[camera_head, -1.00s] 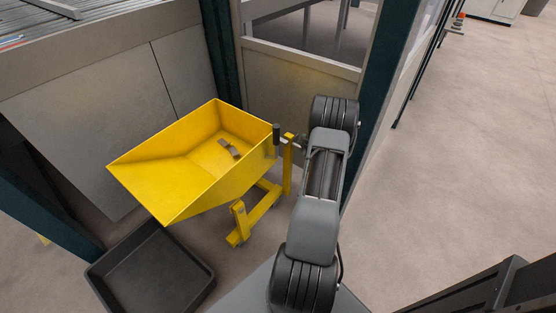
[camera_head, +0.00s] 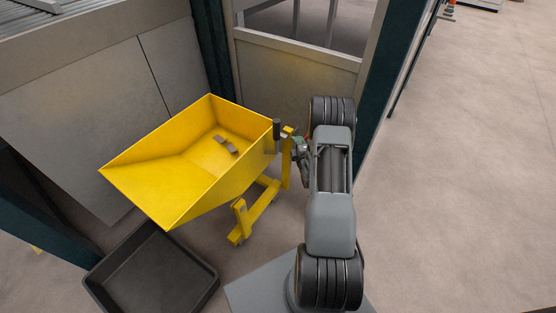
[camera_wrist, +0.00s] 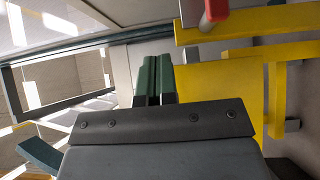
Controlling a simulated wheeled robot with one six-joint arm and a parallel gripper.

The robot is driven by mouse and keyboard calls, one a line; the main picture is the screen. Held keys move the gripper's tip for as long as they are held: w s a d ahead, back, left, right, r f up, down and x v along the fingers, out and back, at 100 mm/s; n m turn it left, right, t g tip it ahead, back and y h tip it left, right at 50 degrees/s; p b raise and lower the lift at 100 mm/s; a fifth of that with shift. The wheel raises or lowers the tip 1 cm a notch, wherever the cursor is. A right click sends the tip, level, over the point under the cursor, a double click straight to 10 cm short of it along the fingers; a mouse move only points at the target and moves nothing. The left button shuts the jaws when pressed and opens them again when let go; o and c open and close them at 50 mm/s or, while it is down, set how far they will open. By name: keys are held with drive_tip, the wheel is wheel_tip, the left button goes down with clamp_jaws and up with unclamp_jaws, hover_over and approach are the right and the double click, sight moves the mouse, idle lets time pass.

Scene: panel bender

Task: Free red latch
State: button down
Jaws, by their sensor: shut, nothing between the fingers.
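A yellow tipping bin (camera_head: 150,177) stands on a yellow wheeled frame (camera_head: 258,212), left of my arm. The red latch (camera_wrist: 215,12) shows at the top edge of the wrist view, close to the yellow parts (camera_wrist: 228,88); only part of it is in view. My gripper (camera_wrist: 155,80) is shut and empty, with its green fingers together, below and left of the latch and apart from it in the picture. In the head view my gripper (camera_head: 303,152) is small and partly hidden by my arm, beside the bin's right end.
Small grey pieces (camera_head: 226,145) lie inside the bin. A black tray (camera_head: 150,272) is on the floor at front left. A grey panelled wall (camera_head: 295,85) and dark posts (camera_head: 375,90) stand behind. The floor at right is open.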

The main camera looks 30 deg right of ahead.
drive_tip(key=a+p+v, duration=0.1)
drive_tip(key=v, duration=1.1)
drive_tip(key=w+a+r+m+g+y+b, duration=0.2)
drive_tip(key=w+a+m+g+b, duration=0.15)
drive_tip(key=w, duration=0.35)
drive_tip(key=s+a+r+m+g+b, duration=0.1)
drive_tip(key=s+a+r+m+g, duration=0.1)
drive_tip(key=a+m+g, duration=0.1)
drive_tip(key=s+a+r+m+g+y+b, duration=0.1)
drive_tip(key=s+a+r+m+g+b, duration=0.1)
drive_tip(key=a, duration=0.3)
drive_tip(key=shift+s+r+m+g, duration=0.4)
drive_tip(key=shift+m+g, duration=0.15)
drive_tip(key=shift+g, duration=0.1)
drive_tip(key=shift+a, duration=0.1)
drive_tip(key=s+a+r+m+g+p, duration=0.1)
drive_tip(key=s+a+r+p, duration=0.2)
drive_tip(key=r+p, duration=0.7)
drive_tip(key=s+a+r+m+g+y+p, duration=0.1)
drive_tip(key=s+a+r+m+p, duration=0.1)
drive_tip(key=s+r+p, duration=0.4)
drive_tip(key=s+a+r+m+g+y+p, duration=0.1)
drive_tip(key=s+a+r+p, duration=0.3)
drive_tip(key=r+p, duration=1)
wheel_tip(320, 180, up, 10)
drive_tip(key=shift+s+f+m+g, duration=0.1)
drive_tip(key=shift+s+m+g, duration=0.4)
